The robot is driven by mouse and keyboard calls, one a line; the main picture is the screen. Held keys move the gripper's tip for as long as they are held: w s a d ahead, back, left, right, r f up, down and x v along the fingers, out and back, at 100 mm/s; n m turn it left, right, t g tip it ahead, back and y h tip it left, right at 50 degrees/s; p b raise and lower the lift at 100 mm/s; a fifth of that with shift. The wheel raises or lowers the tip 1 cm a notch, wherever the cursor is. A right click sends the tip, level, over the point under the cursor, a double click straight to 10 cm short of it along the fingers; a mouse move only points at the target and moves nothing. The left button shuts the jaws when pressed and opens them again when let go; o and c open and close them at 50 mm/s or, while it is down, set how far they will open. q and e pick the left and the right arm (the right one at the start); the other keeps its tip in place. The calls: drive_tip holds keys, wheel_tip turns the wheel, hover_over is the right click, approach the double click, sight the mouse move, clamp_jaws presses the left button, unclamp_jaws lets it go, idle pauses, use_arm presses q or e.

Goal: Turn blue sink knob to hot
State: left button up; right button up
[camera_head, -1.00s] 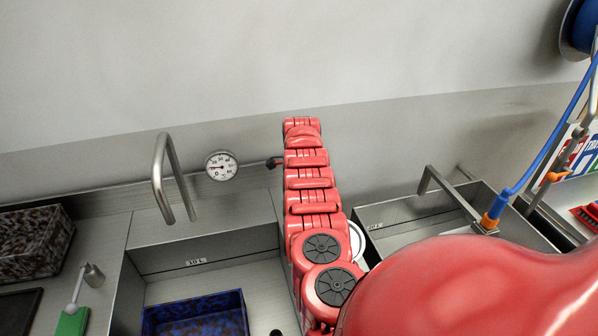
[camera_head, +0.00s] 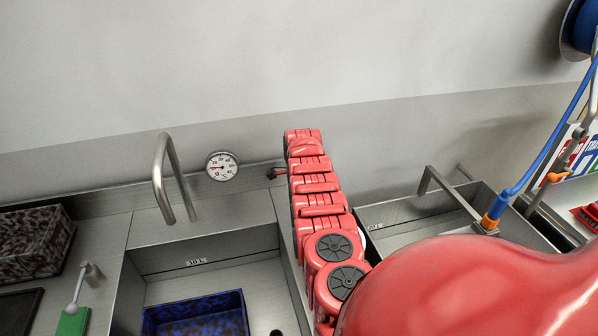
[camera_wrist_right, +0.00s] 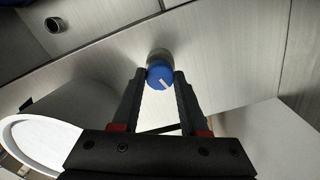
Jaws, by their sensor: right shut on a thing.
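In the head view, my red right arm covers the middle, and the knob and gripper are hidden. My left gripper is not in view.
A steel faucet (camera_head: 162,180) and a round dial gauge (camera_head: 222,166) stand left of my arm. A speckled blue bin (camera_head: 200,314) lies in the left sink basin. Another faucet (camera_head: 450,195) is at right. A white round rim (camera_wrist_right: 42,120) is beside my right gripper.

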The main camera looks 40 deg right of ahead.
clamp_jaws()
drive_tip(key=shift+f+n+b, duration=0.15)
drive_tip(key=shift+n+b, duration=0.8)
drive_tip(key=shift+n, duration=0.15)
drive_tip(key=n+b, duration=0.4)
drive_tip(key=shift+f, duration=0.15)
drive_tip(key=shift+r+n+b, duration=0.15)
drive_tip(key=shift+n+b, duration=0.95)
drive_tip(key=shift+n, duration=0.05)
drive_tip(key=shift+r+n+b, duration=0.15)
drive_tip(key=shift+n+b, duration=0.9)
drive_tip(key=shift+n, duration=0.1)
